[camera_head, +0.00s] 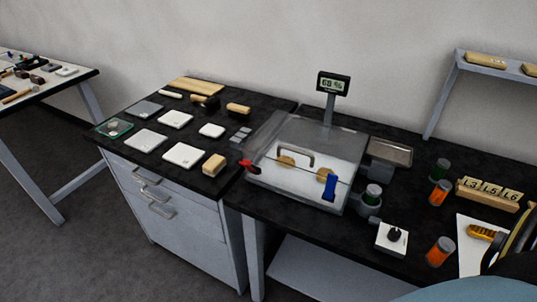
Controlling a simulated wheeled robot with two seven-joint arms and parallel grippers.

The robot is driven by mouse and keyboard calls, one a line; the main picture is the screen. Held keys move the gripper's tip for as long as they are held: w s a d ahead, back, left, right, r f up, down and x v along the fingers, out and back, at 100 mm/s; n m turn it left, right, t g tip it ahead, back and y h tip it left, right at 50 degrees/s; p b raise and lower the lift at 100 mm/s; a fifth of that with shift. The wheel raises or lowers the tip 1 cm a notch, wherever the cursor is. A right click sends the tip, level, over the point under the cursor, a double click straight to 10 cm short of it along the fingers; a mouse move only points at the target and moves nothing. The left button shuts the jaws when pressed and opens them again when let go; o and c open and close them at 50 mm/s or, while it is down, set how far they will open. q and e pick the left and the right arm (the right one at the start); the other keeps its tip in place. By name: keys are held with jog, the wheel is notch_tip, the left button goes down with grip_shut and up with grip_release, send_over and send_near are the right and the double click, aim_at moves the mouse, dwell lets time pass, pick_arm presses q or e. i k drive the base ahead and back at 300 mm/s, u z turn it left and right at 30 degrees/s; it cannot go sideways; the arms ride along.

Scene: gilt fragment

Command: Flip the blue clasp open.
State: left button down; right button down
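The blue clasp (330,187) is on the front right of a clear-lidded case (290,193) on the dark worktop. It stands as an upright blue tab against the case front; whether it is latched is too small to tell. A red clasp (249,166) is at the case's front left corner and lies tilted outward. The lid (310,135) looks down, with a grey handle (297,152) on it. Two gold-brown pieces (286,161) show through the lid.
A display on a post (333,84) stands behind the case. Orange jars (440,251) stand farther right. White tiles (183,155) lie to the left.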

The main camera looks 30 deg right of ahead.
aim_at(332, 179)
jog(key=u, duration=0.3)
jog(key=k, duration=0.4)
jog(key=z, duration=1.15)
